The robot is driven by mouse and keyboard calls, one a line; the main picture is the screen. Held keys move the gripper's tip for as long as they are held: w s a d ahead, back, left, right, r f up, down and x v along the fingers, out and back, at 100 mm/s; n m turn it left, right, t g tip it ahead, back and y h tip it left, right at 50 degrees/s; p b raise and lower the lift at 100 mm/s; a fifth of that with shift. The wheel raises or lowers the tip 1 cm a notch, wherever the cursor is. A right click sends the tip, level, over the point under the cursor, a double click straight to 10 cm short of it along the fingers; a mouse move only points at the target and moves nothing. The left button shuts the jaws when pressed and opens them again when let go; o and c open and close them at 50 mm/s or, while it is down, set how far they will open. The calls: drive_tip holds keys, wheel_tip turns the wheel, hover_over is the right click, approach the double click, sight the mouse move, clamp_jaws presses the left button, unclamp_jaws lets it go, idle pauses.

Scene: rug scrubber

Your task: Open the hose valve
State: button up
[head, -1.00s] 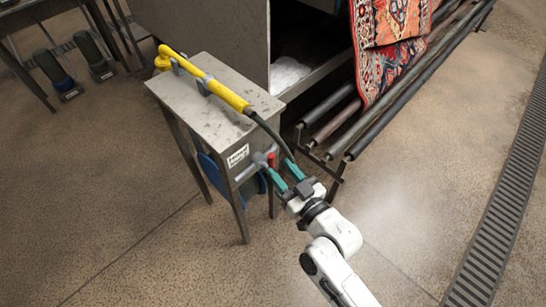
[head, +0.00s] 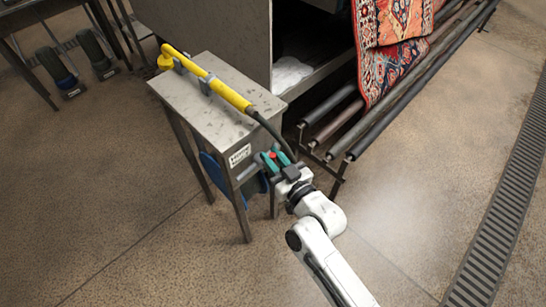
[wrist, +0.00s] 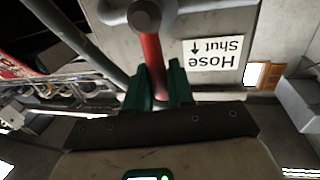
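The hose valve (wrist: 146,16) is a grey round fitting with a red lever handle (wrist: 153,62), near the top middle of the wrist view. The lever's red end (head: 272,155) shows by my fingers in the head view, at the front of the steel stand. My gripper (wrist: 160,88) has green fingers on either side of the lever's free end. They look open, with a gap between them; whether either touches the lever is unclear. In the head view my gripper (head: 275,158) covers most of the valve. A label reading "Hose Shut" with an arrow (wrist: 213,57) is upside down beside the lever.
The steel stand (head: 215,110) carries a yellow wand (head: 228,93) with a dark hose running down close to my gripper. A blue hose reel (head: 212,172) hangs below. Rollers (head: 362,133) with a patterned rug (head: 390,65) stand to the right. Floor in front is clear.

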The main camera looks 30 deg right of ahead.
clamp_jaws()
drive_tip(key=shift+d, duration=0.1)
drive_tip(key=w+d+f+m+g+y+b, duration=0.1)
drive_tip(key=d+f+m, duration=0.4)
drive_tip(key=m, duration=1)
drive_tip(key=shift+w+d+f+m+g+y+b, duration=0.35)
drive_tip(key=shift+f+g+y+b, duration=0.2)
drive_tip(key=shift+g+y, duration=0.3)
idle(0.4)
drive_tip(key=o, duration=0.5)
unclamp_jaws()
